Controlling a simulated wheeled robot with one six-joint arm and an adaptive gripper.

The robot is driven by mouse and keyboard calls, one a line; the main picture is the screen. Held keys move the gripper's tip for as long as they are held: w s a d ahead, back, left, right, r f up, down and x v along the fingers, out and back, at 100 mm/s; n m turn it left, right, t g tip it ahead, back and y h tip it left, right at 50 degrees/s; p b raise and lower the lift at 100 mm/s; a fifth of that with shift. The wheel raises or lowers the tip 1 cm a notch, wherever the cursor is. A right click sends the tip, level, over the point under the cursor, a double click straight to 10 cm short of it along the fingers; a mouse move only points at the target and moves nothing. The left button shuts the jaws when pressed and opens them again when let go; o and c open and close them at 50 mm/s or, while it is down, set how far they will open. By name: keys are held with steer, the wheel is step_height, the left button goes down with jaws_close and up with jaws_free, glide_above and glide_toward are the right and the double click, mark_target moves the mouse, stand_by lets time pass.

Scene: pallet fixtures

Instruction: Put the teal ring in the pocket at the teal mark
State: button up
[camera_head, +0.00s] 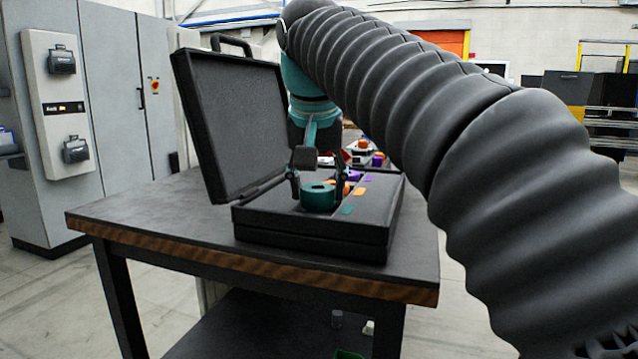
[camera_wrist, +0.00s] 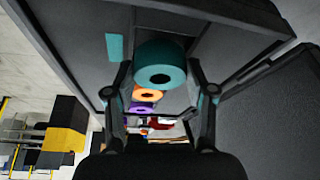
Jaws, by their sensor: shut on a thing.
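The teal ring (camera_head: 318,196) is a thick round ring with a centre hole. It is between the two fingers of my gripper (camera_head: 318,188), which is shut on it. In the wrist view the ring (camera_wrist: 160,62) sits between the fingertips (camera_wrist: 160,76). The ring is at the front row of the open black case (camera_head: 310,243), beside the teal mark (camera_head: 347,210), which also shows in the wrist view (camera_wrist: 115,47). The ring hides most of its pocket. I cannot tell whether its underside is in the pocket or just above it.
The case's raised lid (camera_head: 225,125) stands left of my gripper. Behind the teal ring are an orange ring (camera_wrist: 147,95) and a purple ring (camera_wrist: 140,107), with an orange mark (camera_head: 360,191) and a purple mark (camera_head: 368,178). The dark table (camera_head: 150,215) is clear at left.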

steer(key=shift+f+b, duration=0.45)
steer(key=shift+f, duration=0.15)
steer(key=o, duration=1.4)
steer(key=shift+c, duration=0.2)
steer(key=o, duration=0.3)
step_height(320, 180, up, 3)
steer(key=p, duration=0.2)
steer(key=shift+f+p, duration=0.2)
steer(key=shift+p, duration=0.2)
steer(key=shift+r+p, duration=0.5)
steer(key=shift+r, duration=2.7)
